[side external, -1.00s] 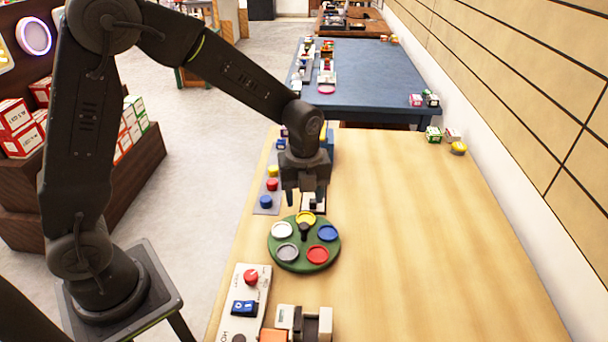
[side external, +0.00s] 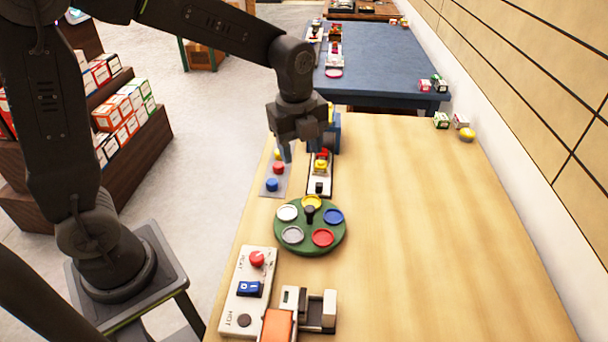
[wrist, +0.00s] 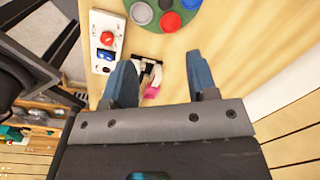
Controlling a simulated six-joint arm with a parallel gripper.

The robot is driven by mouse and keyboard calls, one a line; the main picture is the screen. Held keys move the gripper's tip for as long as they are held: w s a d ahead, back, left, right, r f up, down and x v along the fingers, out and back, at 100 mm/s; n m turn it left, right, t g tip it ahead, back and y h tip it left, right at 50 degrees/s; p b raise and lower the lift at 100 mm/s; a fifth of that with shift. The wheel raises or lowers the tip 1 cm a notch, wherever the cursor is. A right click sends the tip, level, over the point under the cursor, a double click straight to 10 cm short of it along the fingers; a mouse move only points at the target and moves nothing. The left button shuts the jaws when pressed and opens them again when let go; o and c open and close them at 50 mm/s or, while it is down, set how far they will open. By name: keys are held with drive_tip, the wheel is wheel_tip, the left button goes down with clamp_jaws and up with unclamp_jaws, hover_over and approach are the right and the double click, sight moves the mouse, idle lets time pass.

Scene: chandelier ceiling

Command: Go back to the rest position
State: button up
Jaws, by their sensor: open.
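My gripper (side external: 302,152) hangs in the air near the far left part of the wooden table (side external: 420,220), above the area of a grey button panel (side external: 272,186) and a small white-based device (side external: 320,180). In the wrist view my gripper (wrist: 162,82) shows two blue fingers spread apart with nothing held between them. The far part of the button panel is partly hidden behind the gripper.
A green round tray (side external: 310,242) with coloured discs stands nearer on the table. A white switch panel (side external: 248,288) and an orange-and-white device (side external: 290,315) lie at the near left edge. Small boxes and a yellow object (side external: 467,135) sit far right.

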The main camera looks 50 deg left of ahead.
drive_tip(key=s+a+r+n+t, duration=0.1)
drive_tip(key=s+r+n+t, duration=0.1)
drive_tip(key=s+n, duration=0.6)
drive_tip(key=s+r+n+t, duration=0.2)
drive_tip(key=s+r+n, duration=0.2)
drive_tip(key=s+n, duration=0.4)
drive_tip(key=n, duration=0.5)
drive_tip(key=shift+s+a+r+t, duration=0.2)
drive_tip(key=shift+a+r+t, duration=0.15)
drive_tip(key=shift+r+t, duration=0.05)
drive_tip(key=shift+o, duration=0.4)
